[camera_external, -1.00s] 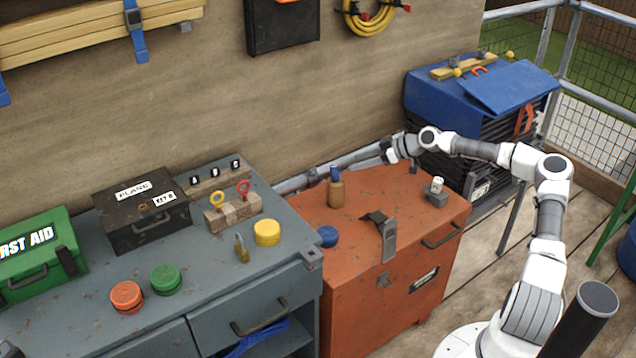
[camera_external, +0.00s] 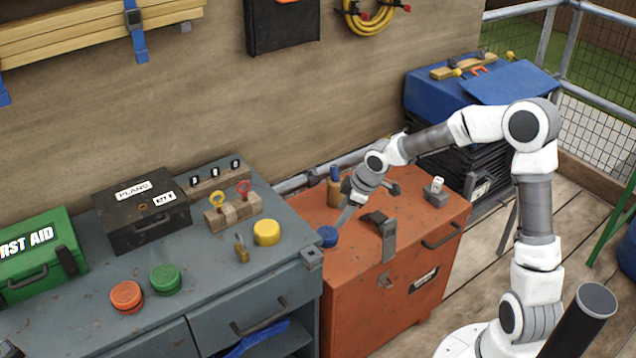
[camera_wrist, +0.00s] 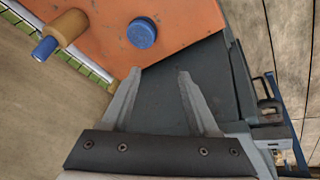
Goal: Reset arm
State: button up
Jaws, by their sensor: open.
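My gripper (camera_external: 350,216) is above the left part of the orange chest (camera_external: 352,290), near the blue round lid (camera_external: 327,236). In the wrist view my gripper (camera_wrist: 158,75) shows two grey fingers spread apart with nothing between them. The blue lid also shows in the wrist view (camera_wrist: 141,32), beyond the fingertips on the orange top. A brown bottle with a blue cap (camera_external: 335,192) stands behind my gripper, partly hidden by the arm; it shows at the upper left of the wrist view (camera_wrist: 68,28).
The grey workbench (camera_external: 205,265) at left carries a black box (camera_external: 140,212), a green first aid case (camera_external: 38,255), orange (camera_external: 126,296) and green (camera_external: 165,279) lids, a yellow lid (camera_external: 266,232) and a padlock (camera_external: 241,250). A small white-topped item (camera_external: 436,190) stands on the chest's right.

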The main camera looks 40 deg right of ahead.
jog(key=s+r+m+t+h, duration=0.2)
jog(key=s+r+m+t, duration=0.15)
jog(key=s+r, duration=1)
jog(key=s+d+m+g, duration=0.1)
jog(key=s+d+m, duration=0.2)
jog(key=s, duration=0.5)
jog(key=s+d+m+g, duration=0.1)
jog(key=s+d+m, duration=0.2)
jog(key=s, duration=0.4)
notch_tip(320, 180, up, 21)
jog(key=p, duration=2)
jog(key=shift+p, duration=0.4)
jog(key=shift+s+a+r, duration=0.1)
